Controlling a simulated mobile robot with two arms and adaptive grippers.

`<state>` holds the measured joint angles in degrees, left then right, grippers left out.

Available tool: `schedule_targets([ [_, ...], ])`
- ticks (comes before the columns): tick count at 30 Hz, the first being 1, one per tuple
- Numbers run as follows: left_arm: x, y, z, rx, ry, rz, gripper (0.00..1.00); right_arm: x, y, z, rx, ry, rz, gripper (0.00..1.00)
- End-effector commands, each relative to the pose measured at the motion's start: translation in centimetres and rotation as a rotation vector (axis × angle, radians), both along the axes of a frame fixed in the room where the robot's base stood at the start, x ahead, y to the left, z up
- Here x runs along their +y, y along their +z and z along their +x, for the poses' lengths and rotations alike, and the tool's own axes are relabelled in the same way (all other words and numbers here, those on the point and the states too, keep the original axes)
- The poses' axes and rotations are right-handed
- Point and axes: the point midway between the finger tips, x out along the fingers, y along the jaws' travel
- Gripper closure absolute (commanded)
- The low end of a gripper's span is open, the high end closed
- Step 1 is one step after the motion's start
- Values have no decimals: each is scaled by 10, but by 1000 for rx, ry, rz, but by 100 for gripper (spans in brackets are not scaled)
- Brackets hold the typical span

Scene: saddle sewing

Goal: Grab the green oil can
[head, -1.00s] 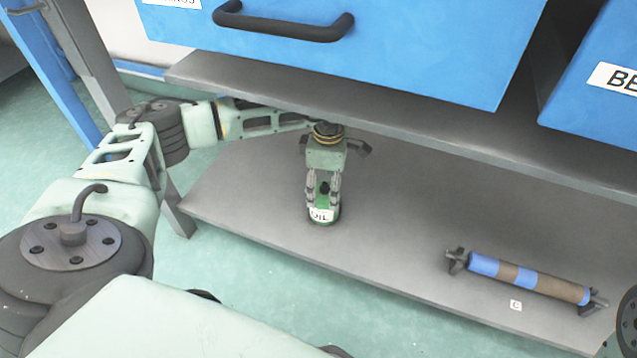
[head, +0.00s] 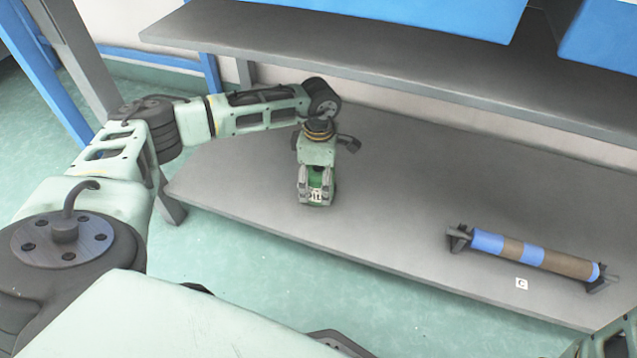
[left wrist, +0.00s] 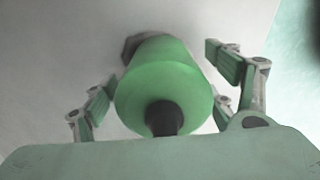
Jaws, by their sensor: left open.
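The green oil can (head: 319,199) stands on the lower grey shelf, partly hidden behind my left gripper in the head view. My left gripper (head: 316,190) points down over it, with its fingers on either side of the can. In the left wrist view the can (left wrist: 165,90) shows as a green cylinder with a dark spout towards the camera. It lies between the fingers of the open left gripper (left wrist: 165,95), with visible gaps at both sides. The right gripper is not in view.
The lower shelf (head: 390,190) has free room around the can. A blue and brown roll (head: 535,257) rests on dark holders at the right, near a small "C" label (head: 521,283). An upper grey shelf (head: 350,65) with blue drawers (head: 440,12) overhangs the back.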

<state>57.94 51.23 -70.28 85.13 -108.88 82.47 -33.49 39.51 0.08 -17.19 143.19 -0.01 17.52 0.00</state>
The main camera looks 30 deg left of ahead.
Motion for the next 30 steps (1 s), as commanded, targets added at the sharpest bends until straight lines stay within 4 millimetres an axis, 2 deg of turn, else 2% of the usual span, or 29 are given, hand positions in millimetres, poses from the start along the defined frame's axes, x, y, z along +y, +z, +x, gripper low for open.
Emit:
schedule_targets([
  [3,0,0,0,0,0,0,23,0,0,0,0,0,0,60],
  [24,0,1,1,-1,0,0,83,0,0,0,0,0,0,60],
  [30,0,1,1,-2,0,0,83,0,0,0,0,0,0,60],
])
